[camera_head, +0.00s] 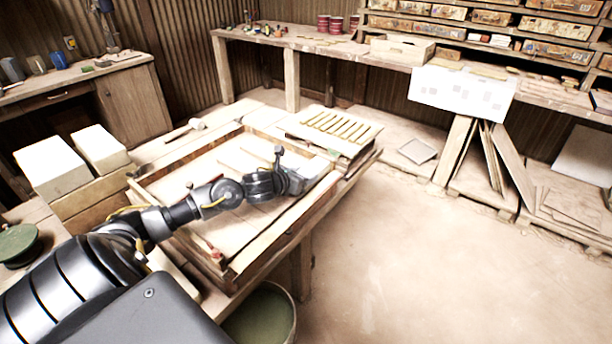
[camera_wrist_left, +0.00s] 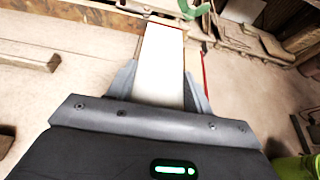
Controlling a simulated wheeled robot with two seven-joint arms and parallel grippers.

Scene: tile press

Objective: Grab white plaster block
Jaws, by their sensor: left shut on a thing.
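My left gripper (camera_head: 296,182) reaches over the right side of the wooden frame table (camera_head: 226,270). In the left wrist view its two grey fingers (camera_wrist_left: 160,90) stand on either side of a long white block (camera_wrist_left: 161,62) and are shut on it. The block points away from the palm, and its near end is hidden by the gripper body. In the head view the block is hard to make out at the gripper. Two larger white plaster blocks (camera_head: 52,166) (camera_head: 99,149) lie side by side on wood at the left. My right gripper is not in view.
A slatted wooden rack (camera_head: 337,126) stands on the table's far right corner. A mallet (camera_head: 190,127) lies behind the frame. A green-filled bucket (camera_head: 262,318) stands below the near edge. Boards (camera_head: 512,165) lean at the right. The floor (camera_head: 420,270) is clear.

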